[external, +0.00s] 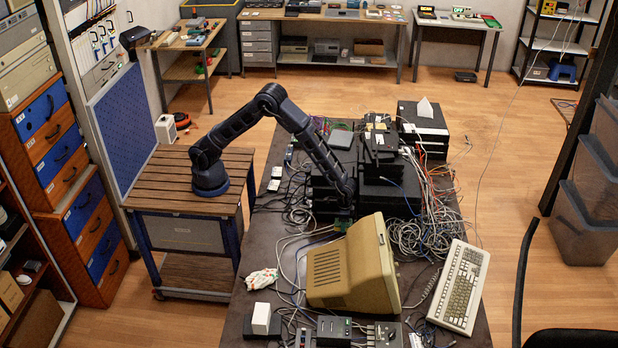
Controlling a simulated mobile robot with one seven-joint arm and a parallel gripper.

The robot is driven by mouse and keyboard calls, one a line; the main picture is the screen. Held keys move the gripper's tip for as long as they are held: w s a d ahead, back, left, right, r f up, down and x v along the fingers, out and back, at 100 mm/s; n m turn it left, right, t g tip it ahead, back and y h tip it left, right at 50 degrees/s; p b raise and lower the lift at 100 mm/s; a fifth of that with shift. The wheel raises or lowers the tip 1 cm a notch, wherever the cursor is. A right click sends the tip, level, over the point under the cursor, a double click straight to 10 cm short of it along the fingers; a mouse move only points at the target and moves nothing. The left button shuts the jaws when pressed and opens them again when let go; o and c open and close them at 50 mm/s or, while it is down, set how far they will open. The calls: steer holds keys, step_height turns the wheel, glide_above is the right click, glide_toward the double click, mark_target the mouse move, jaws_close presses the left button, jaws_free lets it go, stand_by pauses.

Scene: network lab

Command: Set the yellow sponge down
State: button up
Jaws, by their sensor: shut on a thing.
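My gripper (345,208) is at the low end of my dark arm, over the middle of the long dark table (262,222). It is just behind the beige monitor and in front of the stacked black boxes. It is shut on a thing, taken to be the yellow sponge. The fingers and the sponge are too small and dark here to make out. A small green patch (343,225) shows just below the gripper; I cannot tell what it is.
The beige monitor (345,272) stands close in front of the gripper. Black device boxes (402,192) and tangled cables (420,228) crowd the table behind and to the right. A keyboard (459,287) lies at the right edge. A narrow strip along the table's left edge is bare.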

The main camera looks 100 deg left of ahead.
steer(key=shift+f, duration=2.9)
steer(key=o, duration=0.9)
steer(key=shift+f, duration=0.15)
